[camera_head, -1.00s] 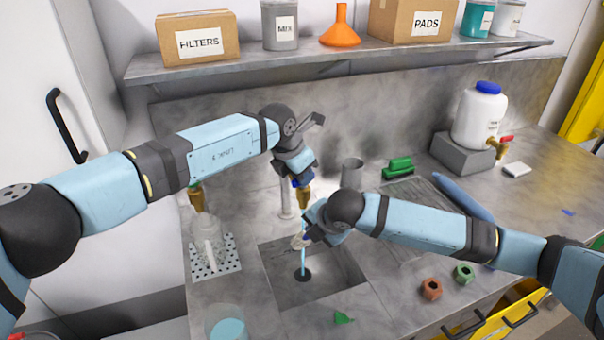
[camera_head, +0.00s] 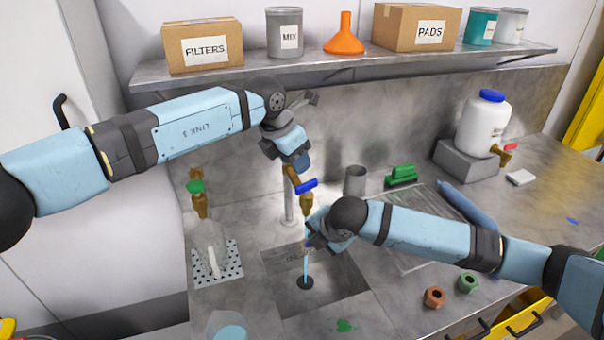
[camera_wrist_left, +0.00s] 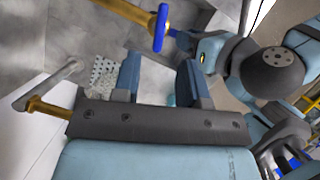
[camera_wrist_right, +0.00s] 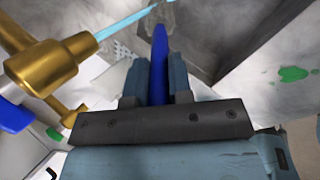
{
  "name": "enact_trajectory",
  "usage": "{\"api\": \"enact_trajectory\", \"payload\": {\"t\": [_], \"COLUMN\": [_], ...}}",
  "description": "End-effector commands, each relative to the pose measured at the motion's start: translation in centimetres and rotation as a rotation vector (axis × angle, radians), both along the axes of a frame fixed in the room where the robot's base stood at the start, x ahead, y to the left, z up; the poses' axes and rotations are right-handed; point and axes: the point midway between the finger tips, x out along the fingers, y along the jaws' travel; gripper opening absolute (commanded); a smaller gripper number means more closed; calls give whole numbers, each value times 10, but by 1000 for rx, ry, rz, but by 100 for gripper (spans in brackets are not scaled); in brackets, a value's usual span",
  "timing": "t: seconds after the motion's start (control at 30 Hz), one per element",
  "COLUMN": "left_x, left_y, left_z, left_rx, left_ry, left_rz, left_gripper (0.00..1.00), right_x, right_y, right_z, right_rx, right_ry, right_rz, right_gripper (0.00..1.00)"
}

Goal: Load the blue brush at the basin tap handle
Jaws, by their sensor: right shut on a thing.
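The basin tap's blue handle (camera_head: 306,186) sits on the brass tap (camera_head: 307,205); it shows in the left wrist view (camera_wrist_left: 160,30) beyond the fingers. A thin light-blue stream of water (camera_head: 306,268) falls into the basin (camera_head: 340,278). My left gripper (camera_head: 300,165) is just above the handle, apart from it; its fingers are open and empty in the left wrist view. My right gripper (camera_wrist_right: 160,85) is shut on the blue brush (camera_wrist_right: 160,55), low beside the stream. The brush's pale far end lies near the stream; whether they touch is unclear.
A green-handled tap (camera_head: 197,190) stands at the left above a perforated plate (camera_head: 215,275) with a clear vessel on it. The shelf (camera_head: 340,68) overhangs the back.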

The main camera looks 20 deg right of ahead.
Motion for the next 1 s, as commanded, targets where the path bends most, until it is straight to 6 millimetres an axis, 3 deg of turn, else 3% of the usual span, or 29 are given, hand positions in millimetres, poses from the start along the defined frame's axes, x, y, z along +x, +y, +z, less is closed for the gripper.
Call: {"api": "enact_trajectory", "payload": {"t": [0.1, 0.3, 1.0], "left_x": [-2, -3, -4], "left_y": [8, 15, 15], "left_z": [20, 37, 38], "left_rx": [-2, 0, 0], "left_ry": [-2, -1, 1], "left_rz": [-1, 1, 1], "left_gripper": [39, 39, 39], "right_x": [0, 0, 0], "right_y": [0, 0, 0], "right_z": [0, 0, 0], "right_rx": [0, 0, 0], "right_ry": [0, 0, 0], "right_rz": [0, 0, 0], "right_gripper": [0, 0, 0]}}
